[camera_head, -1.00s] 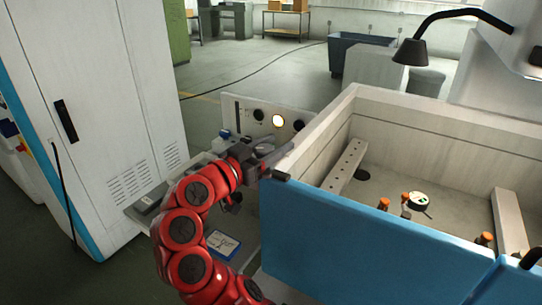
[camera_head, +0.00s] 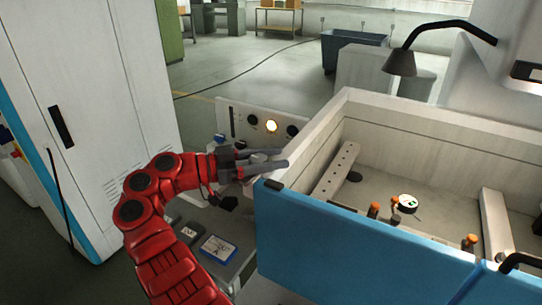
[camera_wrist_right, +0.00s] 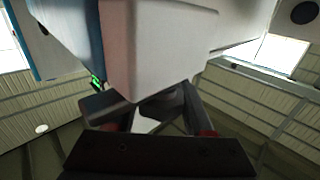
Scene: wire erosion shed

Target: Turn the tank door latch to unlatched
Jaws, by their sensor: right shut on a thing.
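The tank's blue door (camera_head: 360,245) stands upright along the front of the pale tank (camera_head: 430,130). My right gripper (camera_head: 278,159), on the red arm, is at the tank's left front corner, its fingers pointing right. In the right wrist view the gripper (camera_wrist_right: 150,112) has a dark block, apparently the latch (camera_wrist_right: 160,106), between its fingers, close under the pale tank wall. The latch's turned position cannot be made out. A small dark fitting (camera_head: 273,185) sits on the door's top left corner. My left gripper is not in view.
A tall white cabinet (camera_head: 95,110) is at left. A black lamp (camera_head: 400,64) hangs over the tank. A black handle (camera_head: 520,261) is at the door's right end.

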